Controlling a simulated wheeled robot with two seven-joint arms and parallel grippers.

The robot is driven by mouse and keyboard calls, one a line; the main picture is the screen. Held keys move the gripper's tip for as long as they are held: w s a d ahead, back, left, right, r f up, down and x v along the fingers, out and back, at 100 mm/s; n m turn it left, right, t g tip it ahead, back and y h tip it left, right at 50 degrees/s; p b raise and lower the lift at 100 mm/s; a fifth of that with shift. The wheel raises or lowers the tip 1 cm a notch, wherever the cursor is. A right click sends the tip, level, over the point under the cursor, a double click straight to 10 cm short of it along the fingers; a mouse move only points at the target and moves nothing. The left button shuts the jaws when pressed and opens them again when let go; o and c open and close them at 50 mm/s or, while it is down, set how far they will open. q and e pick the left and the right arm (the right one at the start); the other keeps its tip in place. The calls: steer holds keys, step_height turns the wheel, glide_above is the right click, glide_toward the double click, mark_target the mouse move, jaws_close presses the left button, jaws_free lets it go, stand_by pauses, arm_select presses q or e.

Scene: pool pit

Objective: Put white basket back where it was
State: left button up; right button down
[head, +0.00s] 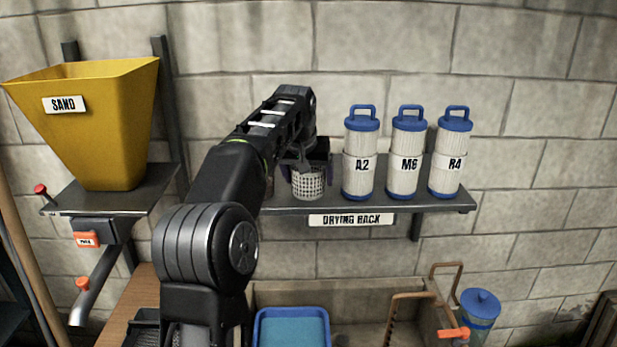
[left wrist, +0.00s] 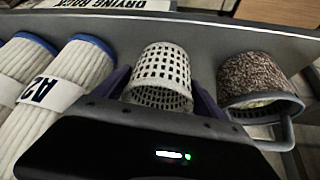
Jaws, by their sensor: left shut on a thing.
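The white basket (head: 308,184) is a small perforated cup at the drying rack shelf (head: 290,208), just left of the A2 filter. My left gripper (head: 309,166) is shut on it from above and behind, with dark fingers on either side. In the left wrist view the basket (left wrist: 162,75) sits between the two fingers of the gripper (left wrist: 160,88), close against the shelf (left wrist: 220,38). I cannot tell whether its base fully rests on the shelf. My right gripper is not in view.
Filters A2 (head: 360,165), M6 (head: 407,165) and R4 (head: 452,165) stand right of the basket. A brown speckled cup with a handle (left wrist: 258,82) is close on its other side. A yellow sand hopper (head: 95,115) is at left. A blue tray (head: 291,328) lies below.

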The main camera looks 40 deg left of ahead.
arm_select(q)
steer(key=shift+f, duration=0.15)
steer(key=o, duration=1.3)
steer(key=shift+o, duration=0.2)
steer(key=shift+r, duration=0.3)
steer(key=v, duration=1.2)
steer(key=shift+f, duration=0.1)
